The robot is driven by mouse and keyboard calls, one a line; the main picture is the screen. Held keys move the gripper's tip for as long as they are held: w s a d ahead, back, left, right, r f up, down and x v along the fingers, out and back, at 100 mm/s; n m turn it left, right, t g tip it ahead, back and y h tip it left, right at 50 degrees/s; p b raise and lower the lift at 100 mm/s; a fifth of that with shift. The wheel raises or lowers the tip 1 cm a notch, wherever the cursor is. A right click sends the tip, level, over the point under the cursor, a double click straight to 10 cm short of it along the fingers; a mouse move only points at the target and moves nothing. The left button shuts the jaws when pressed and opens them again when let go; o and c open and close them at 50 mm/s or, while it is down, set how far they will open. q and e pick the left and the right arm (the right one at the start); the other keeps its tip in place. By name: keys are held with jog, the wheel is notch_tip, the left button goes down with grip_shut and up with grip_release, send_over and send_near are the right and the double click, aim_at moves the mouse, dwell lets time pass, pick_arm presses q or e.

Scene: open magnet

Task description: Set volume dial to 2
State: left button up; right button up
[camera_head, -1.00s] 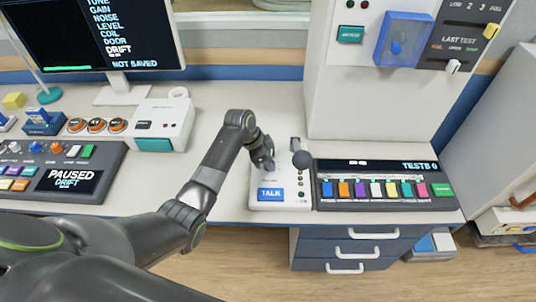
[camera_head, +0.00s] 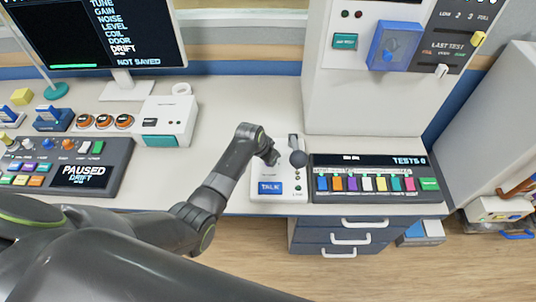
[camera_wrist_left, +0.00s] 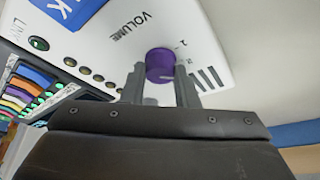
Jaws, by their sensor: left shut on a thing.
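The purple volume dial (camera_wrist_left: 160,64) sits on the white talk unit, with the word VOLUME printed beside it in the left wrist view. A digit beside the dial looks like 2, but other marks are partly hidden. My left gripper (camera_wrist_left: 161,82) is shut on the dial, one finger on each side. In the head view my left gripper (camera_head: 271,156) hangs over the white talk unit (camera_head: 262,201), and the dial is hidden there. The unit has a blue TALK button (camera_head: 269,188). My right gripper is not in view.
A dark microphone ball (camera_head: 298,159) stands close to the right of my left gripper. A panel of coloured switches (camera_head: 372,185) lies to its right. A white box (camera_head: 168,121) and a monitor (camera_head: 90,35) stand to the left. Bare desk (camera_head: 222,113) lies behind my arm.

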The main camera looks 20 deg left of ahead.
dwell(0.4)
pick_arm(q)
jog(key=o, duration=1)
jog(key=v, duration=1.7)
jog(key=shift+s+r, duration=0.15)
jog(key=shift+r, duration=0.05)
